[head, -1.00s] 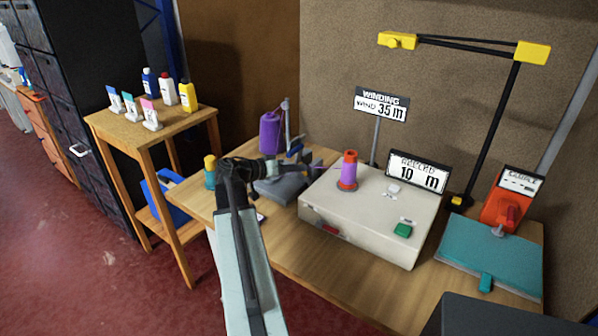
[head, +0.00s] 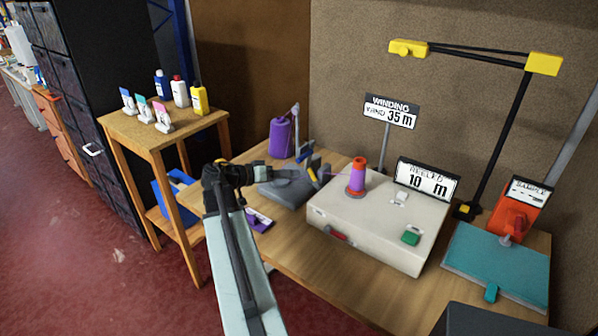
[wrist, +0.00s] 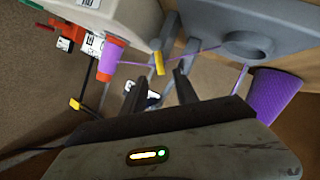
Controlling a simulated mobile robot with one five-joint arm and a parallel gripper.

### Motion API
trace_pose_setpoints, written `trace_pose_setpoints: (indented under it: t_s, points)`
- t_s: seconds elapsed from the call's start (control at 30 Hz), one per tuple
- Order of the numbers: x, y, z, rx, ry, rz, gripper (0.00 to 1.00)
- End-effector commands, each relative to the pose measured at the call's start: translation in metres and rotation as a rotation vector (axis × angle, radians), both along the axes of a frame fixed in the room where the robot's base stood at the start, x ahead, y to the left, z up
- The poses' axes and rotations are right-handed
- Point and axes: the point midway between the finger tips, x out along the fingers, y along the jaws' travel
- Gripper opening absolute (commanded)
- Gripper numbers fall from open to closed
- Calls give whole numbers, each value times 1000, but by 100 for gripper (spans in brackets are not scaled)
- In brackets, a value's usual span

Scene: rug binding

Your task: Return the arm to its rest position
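My arm rises from the bottom of the head view, bends at a dark joint and reaches right over the table. My gripper (head: 308,168) is at the grey stand on the table, left of the cream winding machine (head: 375,228). In the wrist view my gripper (wrist: 157,88) has its two dark fingers apart, with nothing held between them. A purple thread runs behind the fingers in that view, from the orange and purple spool (wrist: 112,58) past a yellow piece to the grey stand (wrist: 248,42). I cannot tell whether a finger touches the thread.
A purple cone (head: 281,138) stands behind the grey stand. The orange spool (head: 357,178) sits on the machine, near the signs (head: 391,112) and (head: 428,180). A yellow-ended lamp (head: 500,140) and teal board (head: 497,265) are at right. A wooden side table (head: 165,130) with bottles stands left.

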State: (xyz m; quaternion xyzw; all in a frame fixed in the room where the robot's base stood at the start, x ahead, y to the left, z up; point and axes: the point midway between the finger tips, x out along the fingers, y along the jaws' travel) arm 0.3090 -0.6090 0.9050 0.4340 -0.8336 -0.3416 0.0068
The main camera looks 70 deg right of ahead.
Motion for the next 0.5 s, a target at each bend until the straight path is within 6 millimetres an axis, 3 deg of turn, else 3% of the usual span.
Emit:
trace_pose_setpoints:
  t_s: [0.5]
  points:
    - [4, 6, 2, 0, -1, -2, 36]
